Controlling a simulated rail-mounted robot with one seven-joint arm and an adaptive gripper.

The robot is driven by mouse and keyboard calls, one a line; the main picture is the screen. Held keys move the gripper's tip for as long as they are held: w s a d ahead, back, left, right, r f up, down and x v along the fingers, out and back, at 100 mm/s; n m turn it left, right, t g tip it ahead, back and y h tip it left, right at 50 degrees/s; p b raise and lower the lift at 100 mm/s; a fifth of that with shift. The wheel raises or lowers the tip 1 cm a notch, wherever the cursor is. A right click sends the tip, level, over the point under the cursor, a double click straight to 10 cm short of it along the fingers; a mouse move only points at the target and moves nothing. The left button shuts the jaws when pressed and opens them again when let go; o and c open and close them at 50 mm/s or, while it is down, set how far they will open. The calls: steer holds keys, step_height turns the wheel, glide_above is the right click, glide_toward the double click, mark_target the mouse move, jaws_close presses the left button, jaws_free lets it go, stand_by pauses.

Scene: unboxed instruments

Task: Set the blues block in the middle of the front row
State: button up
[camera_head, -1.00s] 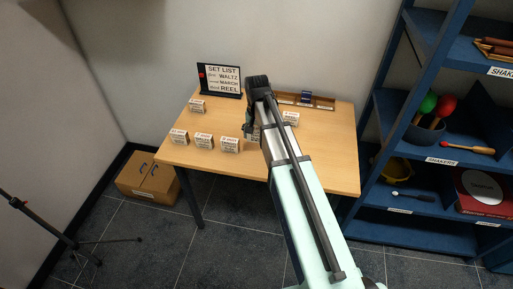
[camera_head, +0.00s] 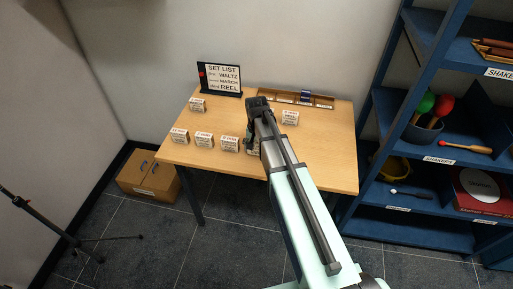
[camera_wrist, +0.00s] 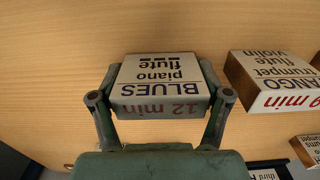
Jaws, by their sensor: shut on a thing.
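The blues block (camera_wrist: 155,85) is a white-faced block with wooden sides, marked BLUES, piano, flute, 12 min; its text appears upside down in the wrist view. My gripper (camera_wrist: 160,95) is shut on it, one finger at each side. In the head view my arm hides most of the block (camera_head: 250,147), which is at the right end of a row of similar blocks. The tango block (camera_wrist: 275,82) stands beside it in the wrist view, with a gap between. I cannot tell if the held block touches the table.
On the wooden table (camera_head: 310,165), more blocks stand at the row's left (camera_head: 179,136) and middle (camera_head: 203,140), at the back left (camera_head: 197,104) and at the right (camera_head: 290,118). A set list sign (camera_head: 221,79) and a compartmented tray (camera_head: 322,103) are at the back. The table's right front is clear.

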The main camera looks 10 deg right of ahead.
steer(key=shift+f, duration=0.15)
steer(key=o, duration=1.1)
steer(key=shift+o, duration=0.2)
step_height(320, 180, up, 12)
steer(key=b, duration=0.2)
steer(key=shift+b, duration=0.4)
